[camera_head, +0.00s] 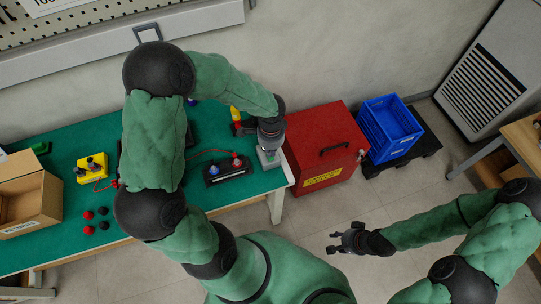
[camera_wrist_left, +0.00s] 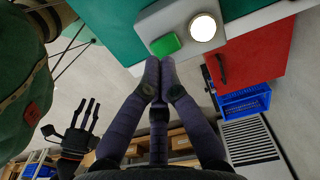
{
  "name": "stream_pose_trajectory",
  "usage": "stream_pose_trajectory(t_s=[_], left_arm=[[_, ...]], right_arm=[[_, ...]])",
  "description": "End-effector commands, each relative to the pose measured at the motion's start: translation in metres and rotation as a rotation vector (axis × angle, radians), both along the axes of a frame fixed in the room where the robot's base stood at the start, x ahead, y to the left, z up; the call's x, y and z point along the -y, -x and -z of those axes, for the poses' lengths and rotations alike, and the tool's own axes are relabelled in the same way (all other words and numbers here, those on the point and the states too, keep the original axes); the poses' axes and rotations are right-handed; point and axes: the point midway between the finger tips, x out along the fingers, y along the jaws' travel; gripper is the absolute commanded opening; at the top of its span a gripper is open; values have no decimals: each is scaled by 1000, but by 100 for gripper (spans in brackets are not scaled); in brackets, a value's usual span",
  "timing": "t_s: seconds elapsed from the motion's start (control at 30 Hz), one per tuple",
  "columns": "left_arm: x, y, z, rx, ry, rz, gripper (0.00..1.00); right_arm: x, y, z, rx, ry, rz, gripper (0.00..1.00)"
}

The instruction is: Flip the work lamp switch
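A light grey switch box (camera_wrist_left: 180,22) sits at the right end of the green bench. It carries a green switch (camera_wrist_left: 165,45) and a round, bright white lamp (camera_wrist_left: 202,27). The box also shows in the head view (camera_head: 269,160), partly under my left gripper (camera_head: 267,143). In the left wrist view my left gripper (camera_wrist_left: 153,64) has its fingertips together, empty, right at the near edge of the green switch. I cannot tell whether they touch it. My right gripper (camera_head: 338,240) is empty with fingers spread, over the floor; it also shows in the left wrist view (camera_wrist_left: 80,118).
A red cabinet (camera_head: 325,135) stands right of the bench, with a blue crate (camera_head: 388,128) beyond it. On the bench (camera_head: 95,140) are a device with red and blue terminals (camera_head: 227,170), a yellow block (camera_head: 92,168) and a cardboard box (camera_head: 30,195).

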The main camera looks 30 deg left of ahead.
Motion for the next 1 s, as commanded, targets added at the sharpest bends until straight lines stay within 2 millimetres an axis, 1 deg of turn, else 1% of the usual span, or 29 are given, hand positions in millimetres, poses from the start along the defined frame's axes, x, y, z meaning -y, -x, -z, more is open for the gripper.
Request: stream_pose_trajectory(t_s=[1.0], left_arm=[[0,0,12,0,0,0,0]], right_arm=[[0,0,10,0,0,0,40]])
